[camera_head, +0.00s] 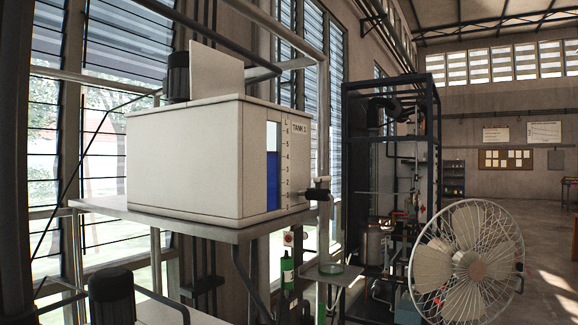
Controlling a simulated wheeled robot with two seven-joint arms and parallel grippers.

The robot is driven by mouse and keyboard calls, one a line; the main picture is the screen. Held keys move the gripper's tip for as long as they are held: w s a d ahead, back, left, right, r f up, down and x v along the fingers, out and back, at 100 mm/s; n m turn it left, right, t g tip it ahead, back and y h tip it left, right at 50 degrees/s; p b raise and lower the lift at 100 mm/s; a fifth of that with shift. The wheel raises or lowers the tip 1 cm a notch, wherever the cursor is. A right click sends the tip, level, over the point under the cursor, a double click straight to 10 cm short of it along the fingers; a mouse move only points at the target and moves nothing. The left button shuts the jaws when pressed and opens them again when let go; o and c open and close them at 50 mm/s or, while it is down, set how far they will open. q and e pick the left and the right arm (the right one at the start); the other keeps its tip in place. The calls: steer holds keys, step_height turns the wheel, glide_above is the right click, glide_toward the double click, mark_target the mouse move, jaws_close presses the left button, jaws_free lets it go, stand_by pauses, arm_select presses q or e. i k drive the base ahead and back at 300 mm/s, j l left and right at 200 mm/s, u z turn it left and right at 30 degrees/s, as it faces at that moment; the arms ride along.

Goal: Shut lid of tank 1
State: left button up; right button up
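Tank 1 (185,160) is a cream-white box with "TANK 1" written at its upper right front. It stands on a grey shelf (160,225). Its front has a window strip with blue liquid (273,180) and a scale beside it. A pale flat panel (215,68), which looks like the lid, stands raised and nearly upright on top of the tank. The opening under it is hidden by the viewing angle. Neither of my grippers is in view.
A black ribbed cylinder (178,75) stands beside the raised panel, and another (110,297) is at lower left. A black valve (317,194) juts from the tank's right. A large fan (467,260) stands at right. A dark rack (390,150) is behind.

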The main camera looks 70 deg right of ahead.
mark_target(213, 73)
steer(key=j+z, duration=0.2)
steer(key=z, duration=1.8)
steer(key=i+l+z, duration=0.45)
steer(key=i+l, duration=0.3)
